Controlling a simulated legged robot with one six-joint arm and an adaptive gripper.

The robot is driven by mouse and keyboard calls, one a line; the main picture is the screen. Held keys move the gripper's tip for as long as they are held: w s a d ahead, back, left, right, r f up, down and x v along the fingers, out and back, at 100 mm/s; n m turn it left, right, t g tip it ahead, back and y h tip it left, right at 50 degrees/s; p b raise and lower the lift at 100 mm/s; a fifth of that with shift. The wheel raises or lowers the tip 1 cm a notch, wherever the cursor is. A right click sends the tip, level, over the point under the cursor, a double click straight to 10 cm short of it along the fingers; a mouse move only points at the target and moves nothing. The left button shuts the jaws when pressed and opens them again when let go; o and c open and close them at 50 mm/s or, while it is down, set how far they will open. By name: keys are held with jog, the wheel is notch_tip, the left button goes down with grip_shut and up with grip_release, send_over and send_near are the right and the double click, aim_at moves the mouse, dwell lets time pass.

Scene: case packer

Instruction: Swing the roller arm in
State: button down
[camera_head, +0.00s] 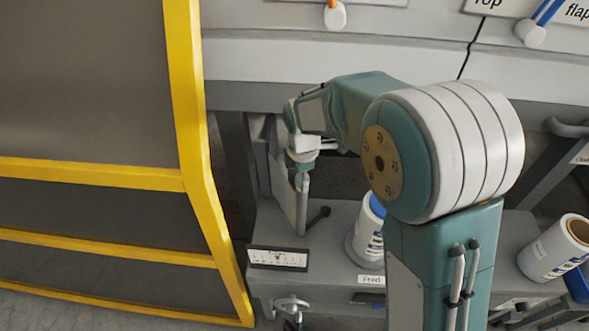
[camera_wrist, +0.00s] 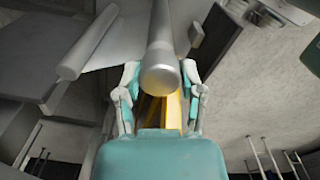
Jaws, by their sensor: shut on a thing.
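My gripper (camera_head: 302,162) is beside the machine, to the left of my arm's large joint. In the wrist view its two fingers (camera_wrist: 160,82) are on either side of a grey round bar (camera_wrist: 161,38) with a rounded end, which I take to be part of the roller arm. The fingers are shut on it. In the head view a grey upright piece (camera_head: 302,208) shows just below the fingers. My arm hides part of the machine behind it, and I cannot tell how far the roller arm is swung.
A yellow-framed guard panel (camera_head: 187,95) stands close on the left. A scale plate (camera_head: 278,259) and a black-knobbed lever (camera_head: 318,214) are below my gripper. A white roll (camera_head: 366,243) stands nearby; another roll (camera_head: 553,250) is at the right. A second grey roller (camera_wrist: 88,42) shows in the wrist view.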

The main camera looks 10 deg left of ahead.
jog(key=shift+s+d+f+n, duration=0.1)
jog(key=shift+s+d+n, duration=0.3)
jog(key=shift+d+n, duration=0.45)
jog(key=shift+s+d+r+n, duration=0.1)
jog(key=shift+s+d+n, duration=0.3)
jog(key=shift+d+n, duration=0.5)
jog(key=shift+s+d+f+n, duration=0.1)
jog(key=shift+s+d+n, duration=0.3)
jog(key=shift+d+n, duration=0.45)
jog(key=shift+c, duration=1)
grip_release()
jog(key=shift+w, duration=0.1)
notch_tip(320, 180, up, 12)
jog(key=shift+a, duration=0.1)
